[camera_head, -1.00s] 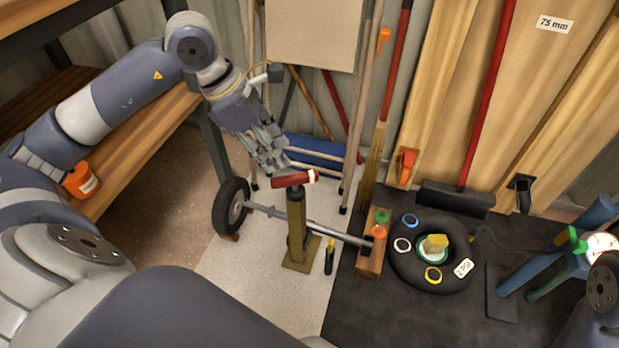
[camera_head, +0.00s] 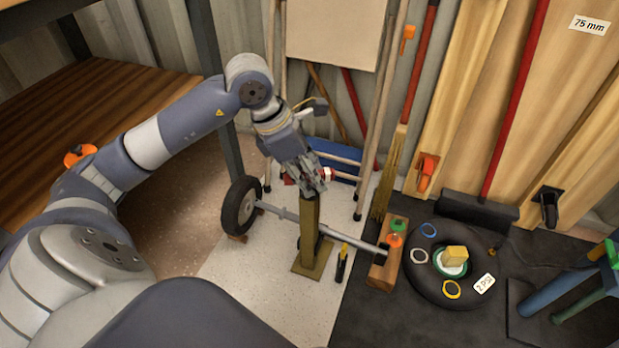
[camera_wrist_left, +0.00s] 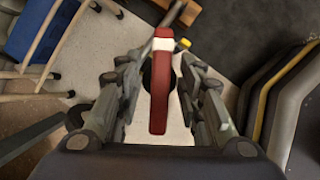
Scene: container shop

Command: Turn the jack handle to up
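The jack is an olive-brown post (camera_head: 311,225) on a flat base, standing on the pale floor slab. Its handle (camera_wrist_left: 160,95) is a red bar with a white band, lying across the top of the post. My left gripper (camera_head: 312,182) is over the post top and hides most of the handle in the head view. In the left wrist view its fingers (camera_wrist_left: 161,80) are open, one on each side of the handle, with a visible gap on both sides. My right gripper is not in view.
A wheel (camera_head: 239,206) on a metal axle (camera_head: 345,236) stands beside the jack. The axle's other end is by a wooden block (camera_head: 388,264). A tire (camera_head: 450,288) lies at right. Poles and a blue item (camera_head: 335,150) stand behind.

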